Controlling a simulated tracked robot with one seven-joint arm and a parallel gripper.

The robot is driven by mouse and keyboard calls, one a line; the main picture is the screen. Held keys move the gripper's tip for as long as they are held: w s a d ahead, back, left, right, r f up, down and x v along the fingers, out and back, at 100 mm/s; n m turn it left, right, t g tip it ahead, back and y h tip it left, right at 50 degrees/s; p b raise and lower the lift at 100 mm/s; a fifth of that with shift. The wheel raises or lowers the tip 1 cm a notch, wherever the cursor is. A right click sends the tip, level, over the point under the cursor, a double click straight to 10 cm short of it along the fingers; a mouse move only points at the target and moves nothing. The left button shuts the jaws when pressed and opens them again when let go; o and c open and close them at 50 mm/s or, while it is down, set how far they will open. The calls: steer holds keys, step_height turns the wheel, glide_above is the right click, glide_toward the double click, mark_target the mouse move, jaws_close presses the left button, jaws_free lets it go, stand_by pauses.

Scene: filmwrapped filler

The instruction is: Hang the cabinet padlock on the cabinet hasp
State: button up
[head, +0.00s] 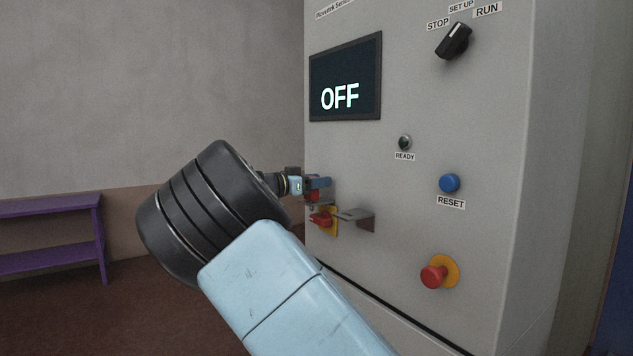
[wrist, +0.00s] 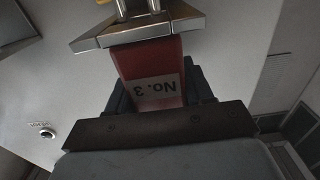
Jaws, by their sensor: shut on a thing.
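The red cabinet padlock (wrist: 152,88), labelled "No. 3" upside down in the wrist view, is between the fingers of my gripper (wrist: 160,100). In the head view my gripper (head: 318,184) is close to the cabinet front, with a small red part of the padlock (head: 313,196) under its fingers. A bevelled metal piece (wrist: 140,30) lies at the padlock's far end, with two silver bars (wrist: 137,8) beyond it. I cannot tell whether these belong to the padlock or the hasp, or whether the shackle is through anything.
A red handle on a yellow plate (head: 321,219) is just below my gripper. A metal bracket (head: 357,216) juts out to its right. The cabinet (head: 420,70) has an OFF display (head: 345,78), a blue reset button (head: 450,183) and a red button (head: 433,276). A purple bench (head: 50,207) stands left.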

steer(key=shift+f, duration=0.4)
stand_by(0.8)
steer(key=o, duration=0.9)
steer(key=shift+c, duration=0.2)
steer(key=o, duration=0.4)
steer(key=shift+r, duration=0.1)
steer(key=shift+c, duration=0.2)
steer(key=shift+a, duration=0.1)
